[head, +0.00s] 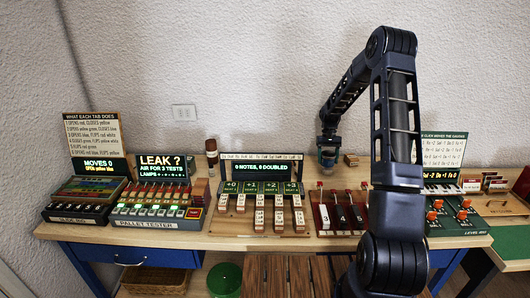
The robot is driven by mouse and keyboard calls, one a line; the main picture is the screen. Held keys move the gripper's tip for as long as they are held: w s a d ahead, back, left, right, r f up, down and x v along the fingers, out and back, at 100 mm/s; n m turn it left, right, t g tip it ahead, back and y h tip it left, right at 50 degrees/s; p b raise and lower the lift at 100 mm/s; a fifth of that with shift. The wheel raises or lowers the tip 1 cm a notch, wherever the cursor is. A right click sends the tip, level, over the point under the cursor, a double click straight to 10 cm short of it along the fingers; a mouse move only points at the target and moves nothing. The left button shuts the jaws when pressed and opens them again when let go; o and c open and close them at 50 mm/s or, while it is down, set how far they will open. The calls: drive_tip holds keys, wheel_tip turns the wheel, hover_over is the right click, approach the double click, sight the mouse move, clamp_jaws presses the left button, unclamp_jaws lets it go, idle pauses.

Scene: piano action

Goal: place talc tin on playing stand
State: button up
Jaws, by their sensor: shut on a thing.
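My gripper (328,159) points down above the back of the bench, right of the middle board. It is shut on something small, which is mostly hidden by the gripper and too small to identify. A brown cylinder with a pale band (211,151) stands upright at the back of the bench, left of the middle board; I cannot tell whether it is the talc tin. I cannot tell for sure which piece is the playing stand.
The pallet tester (160,213) and another panel fill the left. A green panel (455,218) stands at the right. My arm hides part of the right side.

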wheel_tip(320, 180, up, 15)
drive_tip(key=m, duration=0.2)
hover_over(328, 188)
drive_tip(key=w, duration=0.2)
drive_tip(key=shift+y, duration=0.4)
drive_tip(key=f, duration=1.9)
drive_tip(key=shift+s+f, duration=0.1)
drive_tip(key=shift+s, duration=0.25)
drive_tip(key=shift+f, duration=0.15)
drive_tip(key=o, duration=1.1)
drive_tip(key=shift+c, duration=0.2)
